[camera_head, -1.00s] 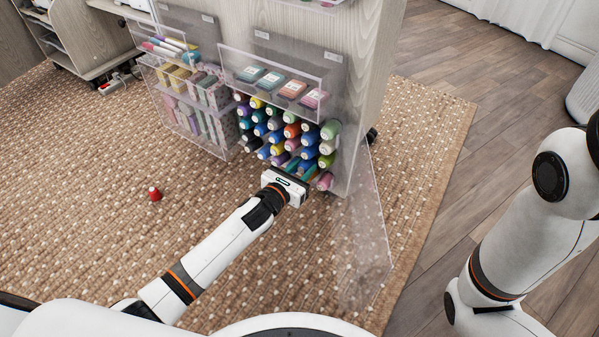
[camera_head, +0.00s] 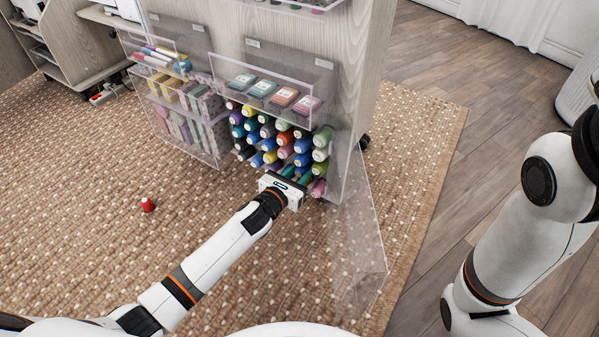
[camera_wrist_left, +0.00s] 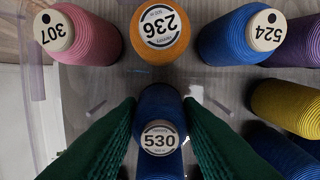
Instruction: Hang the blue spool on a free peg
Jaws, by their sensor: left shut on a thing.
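The blue spool (camera_wrist_left: 160,140), labelled 530, is between the two dark green fingers of my left gripper (camera_wrist_left: 160,108) in the left wrist view. The fingers are shut on its sides, and its labelled end faces the camera. In the head view, my left gripper (camera_head: 293,180) is at the lower edge of the spool rack, and the blue spool cannot be made out there. Thin clear pegs, one a bare peg (camera_wrist_left: 97,107), stick out of the panel on either side of the held spool. Whether the spool is around a peg is hidden. My right gripper is out of view.
Several spools hang close by, including a pink spool (camera_wrist_left: 90,38), an orange spool (camera_wrist_left: 160,32), another blue spool (camera_wrist_left: 232,35) and a yellow spool (camera_wrist_left: 285,108). A clear open door (camera_head: 362,240) stands right of my gripper.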

